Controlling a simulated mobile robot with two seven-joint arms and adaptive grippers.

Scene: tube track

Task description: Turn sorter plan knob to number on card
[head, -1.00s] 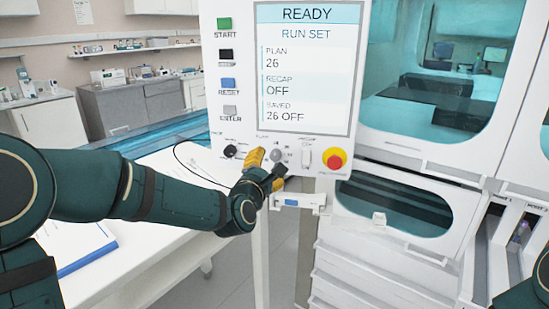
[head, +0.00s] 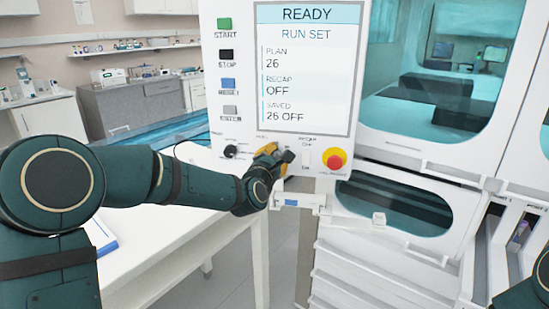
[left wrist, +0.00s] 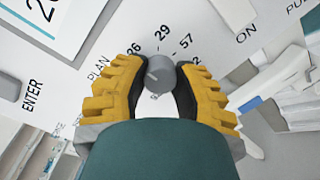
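The sorter's control panel (head: 232,60) has a screen (head: 306,70) reading READY, RUN SET, PLAN 26, RECAP OFF, SAVED 26 OFF. My left gripper (head: 279,154) is at the lower panel and hides the plan knob in the head view. In the left wrist view, the grey plan knob (left wrist: 160,75) sits between the black pads of my left gripper (left wrist: 161,78), which appear to touch both its sides. Numbers 26, 29 and 57 show around it, with another partly covered. The knob's exact pointing is hard to tell. No readable number card shows. My right gripper is out of view.
A red-and-yellow stop button (head: 335,159) and a small white switch (head: 306,160) sit right of my left gripper. Another black knob (head: 231,151) is to its left. A white table (head: 180,235) below left bears a blue-edged item (head: 103,240), mostly behind my arm.

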